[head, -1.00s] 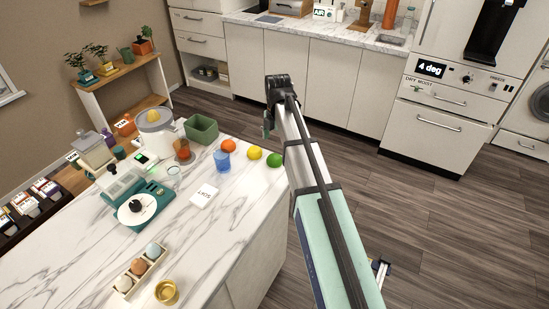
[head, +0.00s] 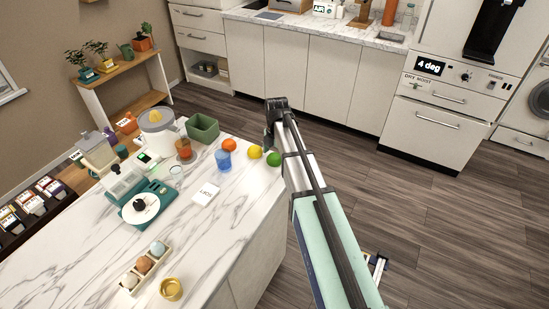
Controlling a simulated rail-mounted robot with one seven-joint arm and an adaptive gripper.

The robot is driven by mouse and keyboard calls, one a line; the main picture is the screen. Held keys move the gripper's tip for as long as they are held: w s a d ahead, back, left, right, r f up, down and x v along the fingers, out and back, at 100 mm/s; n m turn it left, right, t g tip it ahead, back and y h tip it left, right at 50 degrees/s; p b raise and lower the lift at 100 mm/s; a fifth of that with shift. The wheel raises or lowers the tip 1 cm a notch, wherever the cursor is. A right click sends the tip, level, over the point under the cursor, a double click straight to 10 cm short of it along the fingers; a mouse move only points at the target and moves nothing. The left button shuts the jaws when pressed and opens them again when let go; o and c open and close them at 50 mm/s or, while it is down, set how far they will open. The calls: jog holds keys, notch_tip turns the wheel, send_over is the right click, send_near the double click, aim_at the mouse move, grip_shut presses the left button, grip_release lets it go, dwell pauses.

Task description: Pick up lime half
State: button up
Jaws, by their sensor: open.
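A green lime (head: 273,158) lies at the right-hand edge of the marble counter (head: 225,235), beside a yellow lemon (head: 255,152). It looks round; I cannot tell whether it is a whole lime or a half with its cut face hidden. My gripper (head: 269,139) is small and dark at the end of my arm and points down. In the picture it is just above the lime, apart from it. It is open and holds nothing that I can see.
An orange (head: 229,145) and a blue glass (head: 222,160) stand left of the lemon. A green bin (head: 202,128), a juicer (head: 158,125) and a teal scale (head: 146,203) are further left. An egg tray (head: 144,272) and a gold bowl (head: 171,289) are nearer.

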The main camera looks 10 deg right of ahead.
jog(key=c, duration=1.4)
jog(key=shift+r, duration=0.1)
